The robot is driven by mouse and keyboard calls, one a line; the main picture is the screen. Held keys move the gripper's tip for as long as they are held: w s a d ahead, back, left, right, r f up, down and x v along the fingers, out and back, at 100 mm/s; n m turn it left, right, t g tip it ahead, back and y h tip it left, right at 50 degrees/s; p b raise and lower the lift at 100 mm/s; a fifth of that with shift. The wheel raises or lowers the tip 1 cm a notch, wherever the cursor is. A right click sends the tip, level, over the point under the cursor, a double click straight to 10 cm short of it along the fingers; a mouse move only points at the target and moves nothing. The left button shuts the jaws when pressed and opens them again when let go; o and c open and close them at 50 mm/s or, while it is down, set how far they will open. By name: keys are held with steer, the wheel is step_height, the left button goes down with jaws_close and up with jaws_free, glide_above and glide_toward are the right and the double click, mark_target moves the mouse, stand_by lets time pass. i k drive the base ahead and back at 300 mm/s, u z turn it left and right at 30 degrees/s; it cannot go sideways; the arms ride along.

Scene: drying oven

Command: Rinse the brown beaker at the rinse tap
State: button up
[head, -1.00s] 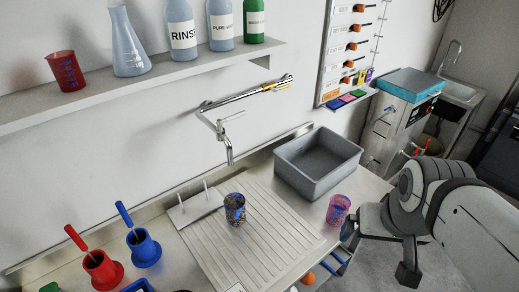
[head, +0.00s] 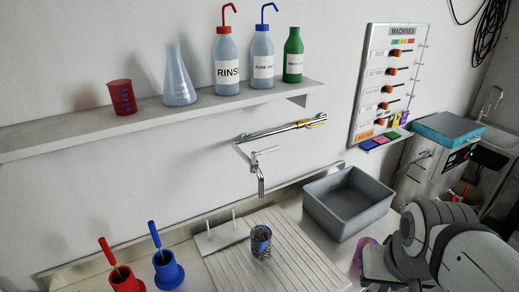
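A dark brownish beaker with blue markings (head: 261,243) stands upright on the ribbed drainboard (head: 225,268). The tap (head: 260,180) is on the wall, its spout pointing down above and just behind that beaker. No water shows. A pink-purple beaker (head: 361,251) stands right of the drainboard, partly hidden by my arm. My gripper (head: 378,265) is at the lower right, beside the pink-purple beaker and well away from the brown one. Its fingers are cut off by the lower edge, so its opening does not show.
A grey basin (head: 348,204) stands right of the tap. Red (head: 122,279) and blue (head: 168,270) pots with handled tools stand at lower left. A shelf (head: 60,145) above holds a red beaker (head: 122,97), a flask (head: 178,80) and bottles (head: 228,62).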

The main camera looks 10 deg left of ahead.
mark_target(254, 154)
steer(key=u, duration=1.95)
steer(key=k, duration=1.25)
steer(key=z, duration=1.05)
steer(key=i, duration=1.5)
steer(key=z, duration=0.05)
